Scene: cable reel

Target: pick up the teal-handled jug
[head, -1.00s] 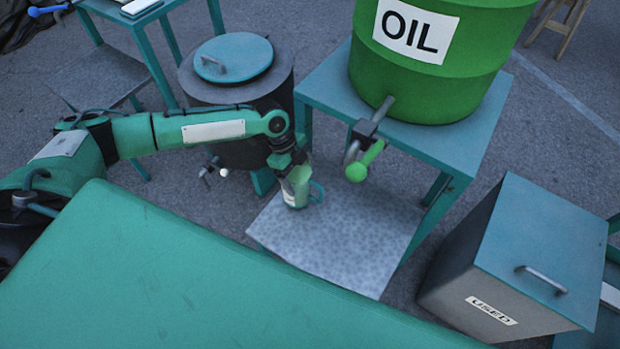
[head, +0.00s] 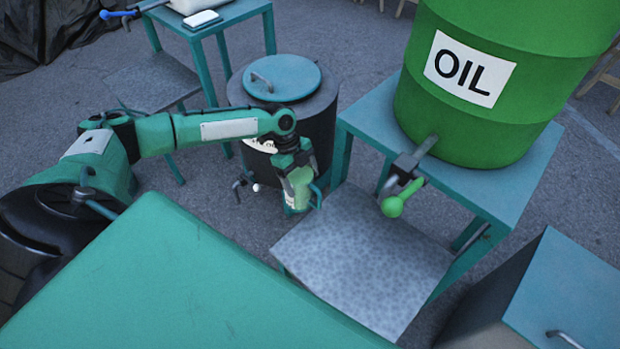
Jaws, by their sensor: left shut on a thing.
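The jug (head: 296,200) is green with a pale label and a teal handle (head: 317,195) on its right side. My left gripper (head: 297,180) reaches down over it from above and is shut on it. The fingers and the jug's rim are partly hidden by the wrist. The jug looks upright. It shows in front of the gap between the dark drum and the speckled shelf, with its bottom clear of the shelf's left edge in the picture. My right gripper is not in view.
The speckled shelf (head: 365,260) is bare, below the green OIL barrel (head: 490,90) and its tap (head: 393,206). A dark drum with teal lid (head: 283,78) stands behind the jug. A teal-topped bin (head: 570,300) is at lower right.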

